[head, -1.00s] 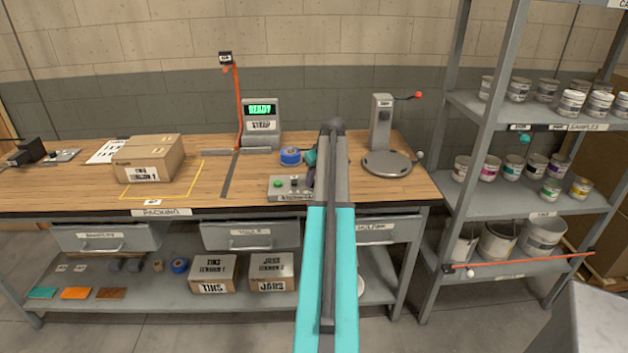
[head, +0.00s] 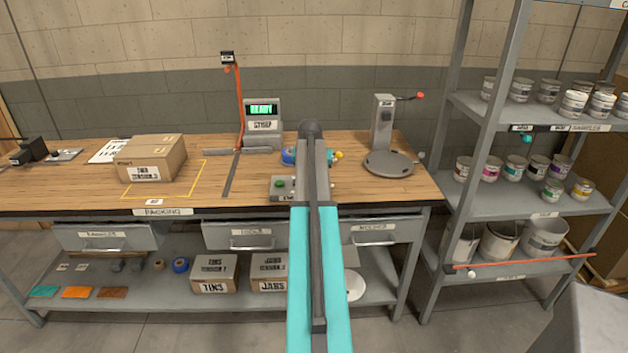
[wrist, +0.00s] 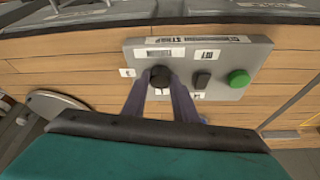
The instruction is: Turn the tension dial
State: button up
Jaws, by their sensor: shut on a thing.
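The tension dial (wrist: 160,76) is a small black knob at the left of a grey control box (wrist: 190,50) in the wrist view. A black rocker switch (wrist: 201,80) and a green button (wrist: 238,78) sit to its right. My gripper (wrist: 159,88) has its two dark fingers on either side of the dial, shut on it. In the head view the control box (head: 283,197) is on the bench front, its right part and the dial hidden behind my arm. The strap machine (head: 263,125) behind it shows green text that seems to read READY.
A carton (head: 152,160) with a tension label lies inside a yellow outline on the bench (head: 215,180). A blue tape roll (head: 288,156) is behind the control box. A round-plated grey stand (head: 388,163) is to the right. A shelf of tins (head: 480,205) stands farther right.

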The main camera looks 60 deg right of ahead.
jog(key=m+g, duration=0.1)
jog(key=m, duration=0.2)
jog(key=shift+w+d+m, duration=0.1)
jog(key=shift+m, duration=0.3)
jog(key=shift+m+g, duration=0.8)
jog(key=shift+m, duration=0.6)
jog(key=o, duration=1)
jog(key=shift+b, duration=0.3)
